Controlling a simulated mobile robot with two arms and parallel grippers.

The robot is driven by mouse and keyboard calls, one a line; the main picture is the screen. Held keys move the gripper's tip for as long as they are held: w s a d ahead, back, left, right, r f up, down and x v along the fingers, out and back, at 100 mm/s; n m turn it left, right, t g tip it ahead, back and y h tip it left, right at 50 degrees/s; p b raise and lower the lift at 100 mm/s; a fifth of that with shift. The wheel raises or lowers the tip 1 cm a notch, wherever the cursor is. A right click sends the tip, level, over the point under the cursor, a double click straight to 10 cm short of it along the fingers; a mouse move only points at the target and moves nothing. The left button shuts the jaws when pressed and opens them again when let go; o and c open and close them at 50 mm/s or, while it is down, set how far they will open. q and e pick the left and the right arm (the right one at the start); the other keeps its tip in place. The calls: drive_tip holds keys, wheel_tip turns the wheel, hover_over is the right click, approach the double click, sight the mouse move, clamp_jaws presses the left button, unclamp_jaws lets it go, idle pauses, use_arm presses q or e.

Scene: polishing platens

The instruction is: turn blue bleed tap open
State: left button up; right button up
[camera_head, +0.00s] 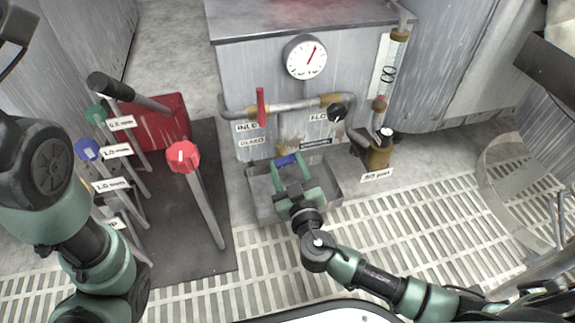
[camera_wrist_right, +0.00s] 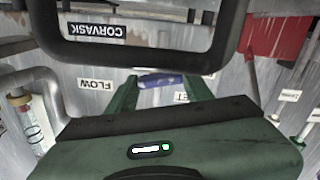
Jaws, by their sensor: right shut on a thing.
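The blue bleed tap (camera_head: 287,160) is a small blue handle low on the front of the grey cabinet, just above a metal drip tray (camera_head: 262,207). My right gripper (camera_head: 291,164) reaches it from the front, with its two green fingers shut on either side of the handle.
Above the tap runs a pipe (camera_head: 290,106) with a red lever (camera_head: 261,107) and a black flow knob (camera_head: 338,112). A dial gauge (camera_head: 306,57) is higher up. A brass pot (camera_head: 379,152) stands to the right.

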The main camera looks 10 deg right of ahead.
drive_tip(key=shift+n, duration=1.3)
drive_tip(key=o, duration=1.4)
